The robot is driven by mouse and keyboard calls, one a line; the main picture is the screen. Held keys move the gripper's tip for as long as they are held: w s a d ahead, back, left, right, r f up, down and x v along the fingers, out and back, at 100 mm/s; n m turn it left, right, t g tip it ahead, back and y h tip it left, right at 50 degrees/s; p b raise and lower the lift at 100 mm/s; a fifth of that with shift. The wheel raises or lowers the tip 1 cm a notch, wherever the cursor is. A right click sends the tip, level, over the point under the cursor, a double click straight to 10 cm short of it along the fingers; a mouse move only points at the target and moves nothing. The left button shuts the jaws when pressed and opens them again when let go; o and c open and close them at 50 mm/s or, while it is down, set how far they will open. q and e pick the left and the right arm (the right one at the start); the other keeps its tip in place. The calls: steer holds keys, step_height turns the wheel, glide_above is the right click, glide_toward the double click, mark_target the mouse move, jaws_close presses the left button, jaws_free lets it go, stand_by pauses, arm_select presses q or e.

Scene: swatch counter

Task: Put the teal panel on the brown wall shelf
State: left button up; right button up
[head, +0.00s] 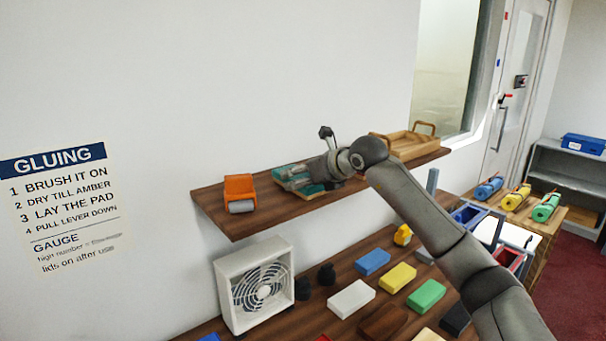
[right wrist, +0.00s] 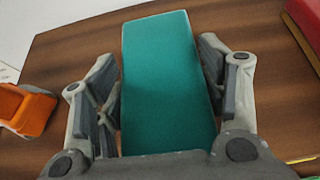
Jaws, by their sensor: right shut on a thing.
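The teal panel (head: 311,189) is a flat block at the middle of the brown wall shelf (head: 265,213), partly hidden by my gripper in the head view. In the right wrist view the panel (right wrist: 165,85) lies lengthwise between the two fingers, with the shelf's wood (right wrist: 80,55) behind it. My right gripper (head: 302,177) is shut on the panel, one finger along each long side. The panel is at or just above the shelf top; I cannot tell whether it touches. My left gripper is not in view.
An orange dispenser-like thing (head: 240,192) stands on the shelf to the left, and a wooden tray (head: 405,146) stands to the right. Below, a counter holds a white fan (head: 255,283) and several coloured blocks, among them a yellow one (head: 398,278). The wall rises behind the shelf.

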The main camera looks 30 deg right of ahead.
steer(key=shift+f, duration=0.15)
steer(key=o, duration=1.1)
steer(key=shift+r, duration=0.2)
steer(key=shift+s, duration=0.25)
steer(key=b+v, duration=0.4)
steer(key=v, duration=0.7)
steer(key=shift+s+r, duration=0.25)
